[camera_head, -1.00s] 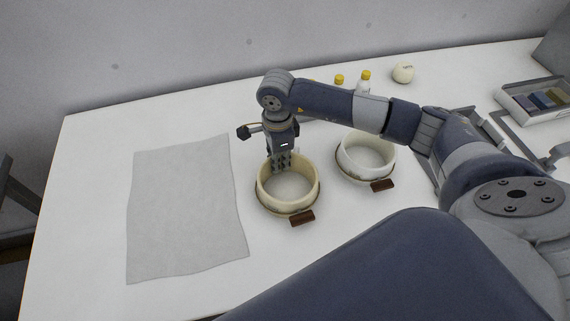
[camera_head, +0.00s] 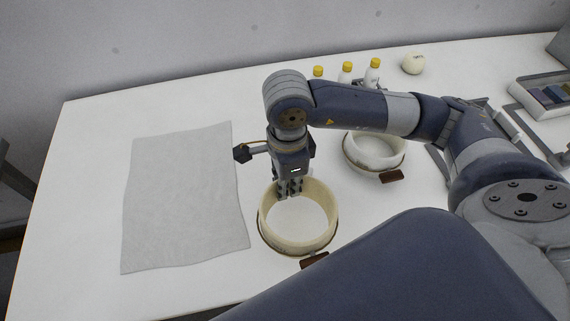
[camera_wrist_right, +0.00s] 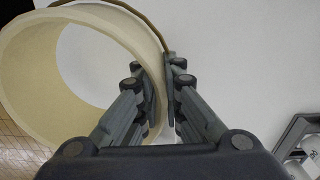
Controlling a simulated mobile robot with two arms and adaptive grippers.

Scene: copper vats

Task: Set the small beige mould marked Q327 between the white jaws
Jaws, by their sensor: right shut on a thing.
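The beige ring-shaped mould (camera_head: 300,243) is in front of my right gripper (camera_head: 289,190), near the front of the table; a brown tag hangs at its front. My right gripper points down and is shut on the mould's far rim wall. The right wrist view shows the pale ring (camera_wrist_right: 28,85) at the left, its wall between the two fingers (camera_wrist_right: 160,75). The mould looks raised above the table, though the gap is hard to judge. I cannot read a Q327 mark, and I cannot make out the white jaws for certain. My left gripper is out of view.
A second, whiter ring mould (camera_head: 372,164) with a brown tag stands right of the gripper. Yellow-capped bottles (camera_head: 347,69) and a pale ball (camera_head: 413,64) stand behind. A grey cloth (camera_head: 185,200) lies left. A tray of coloured blocks (camera_head: 540,98) is at the right.

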